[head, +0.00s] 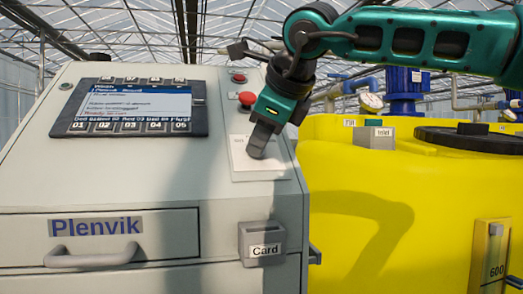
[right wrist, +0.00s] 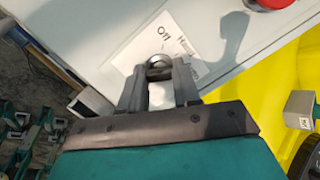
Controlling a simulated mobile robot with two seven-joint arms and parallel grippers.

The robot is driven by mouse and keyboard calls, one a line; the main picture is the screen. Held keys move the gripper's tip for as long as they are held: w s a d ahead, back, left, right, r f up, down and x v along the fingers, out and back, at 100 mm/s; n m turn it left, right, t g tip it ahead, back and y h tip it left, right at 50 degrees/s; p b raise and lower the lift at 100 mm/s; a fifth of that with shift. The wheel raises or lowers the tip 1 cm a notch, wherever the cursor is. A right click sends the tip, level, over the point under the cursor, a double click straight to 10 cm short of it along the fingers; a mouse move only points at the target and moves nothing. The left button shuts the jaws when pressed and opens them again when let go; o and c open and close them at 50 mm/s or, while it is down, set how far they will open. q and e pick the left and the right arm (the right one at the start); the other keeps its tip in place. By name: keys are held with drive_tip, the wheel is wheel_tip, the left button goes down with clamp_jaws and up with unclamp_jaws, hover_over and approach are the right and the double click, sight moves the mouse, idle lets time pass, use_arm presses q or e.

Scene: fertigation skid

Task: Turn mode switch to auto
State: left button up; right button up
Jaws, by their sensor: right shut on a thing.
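The mode switch plate (head: 240,167) is a white plate on the sloped grey panel of the skid cabinet. In the right wrist view the plate (right wrist: 135,55) shows the label "Off" and part of another label starting with "H". The round metal mode switch knob (right wrist: 158,66) sits between the fingertips of my right gripper (right wrist: 159,78). In the head view my right gripper (head: 257,152) reaches down to the plate and hides the knob. It is shut on the knob. Which label the knob points to is hidden. My left gripper is out of view.
A red emergency button (head: 246,99) sits just above the plate, near my right wrist. A display (head: 130,105) is at the left. A grey card holder (head: 262,242) sticks out below. A yellow tank (head: 400,190) stands at the right.

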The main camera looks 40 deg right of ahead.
drive_tip(key=m+b, duration=0.1)
drive_tip(key=m, duration=0.1)
drive_tip(key=shift+f+m+b, duration=0.15)
drive_tip(key=shift+m+b, duration=0.15)
drive_tip(key=shift+m+h, duration=0.3)
drive_tip(key=o, duration=1.1)
drive_tip(key=shift+c, duration=0.2)
